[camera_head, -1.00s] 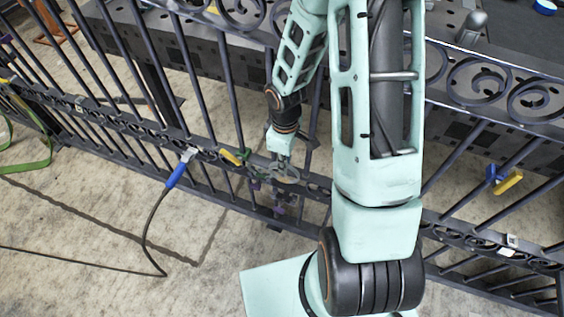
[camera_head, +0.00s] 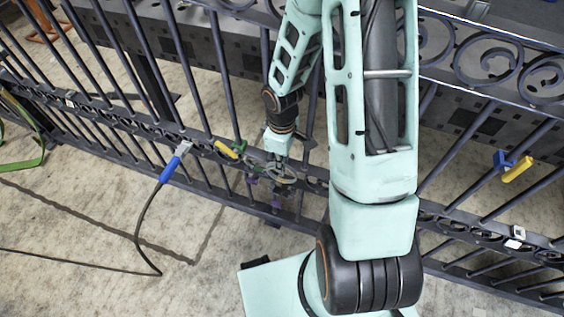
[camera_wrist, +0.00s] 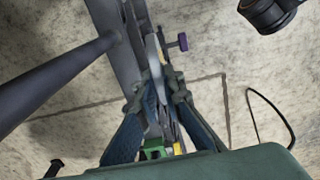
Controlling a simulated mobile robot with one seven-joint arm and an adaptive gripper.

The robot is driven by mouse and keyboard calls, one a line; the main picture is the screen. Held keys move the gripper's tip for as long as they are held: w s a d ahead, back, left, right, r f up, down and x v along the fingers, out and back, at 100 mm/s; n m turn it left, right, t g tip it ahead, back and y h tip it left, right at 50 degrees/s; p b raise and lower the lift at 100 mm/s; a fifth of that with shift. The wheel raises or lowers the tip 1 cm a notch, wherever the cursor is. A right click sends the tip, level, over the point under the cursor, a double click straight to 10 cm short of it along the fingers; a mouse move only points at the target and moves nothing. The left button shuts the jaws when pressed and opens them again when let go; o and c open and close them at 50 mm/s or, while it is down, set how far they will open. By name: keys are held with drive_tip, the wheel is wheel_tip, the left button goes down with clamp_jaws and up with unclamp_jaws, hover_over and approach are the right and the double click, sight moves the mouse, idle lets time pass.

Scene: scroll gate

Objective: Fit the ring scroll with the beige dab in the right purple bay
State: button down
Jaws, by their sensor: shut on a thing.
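My gripper (camera_head: 279,158) is at the gate's lower scroll band, left of my arm in the head view. It is shut on a grey ring scroll (camera_head: 284,174), seen edge-on between the fingertips (camera_wrist: 157,86) in the wrist view as a thin light strip (camera_wrist: 152,58). The beige dab cannot be made out. Purple pieces (camera_head: 276,204) show just below the ring, and another (camera_head: 252,179) to its left. A purple knob (camera_wrist: 181,42) stands right of the ring in the wrist view. I cannot tell whether the ring is seated in a bay.
A green and yellow clamp (camera_head: 229,149) sits on the band just left of my gripper. A blue-handled tool (camera_head: 174,164) with a black cable is further left. A blue and yellow clamp (camera_head: 513,167) is on the right. Gate bars stand close around my gripper.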

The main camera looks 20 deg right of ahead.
sight(282, 175)
drive_tip(key=shift+f+b, duration=2.1)
drive_tip(key=shift+f, duration=0.65)
drive_tip(key=shift+f+b, duration=1.1)
drive_tip(key=shift+f, duration=0.4)
idle(0.4)
drive_tip(key=c, duration=2)
unclamp_jaws()
wheel_tip(282, 175, up, 12)
drive_tip(key=shift+s+r, duration=0.1)
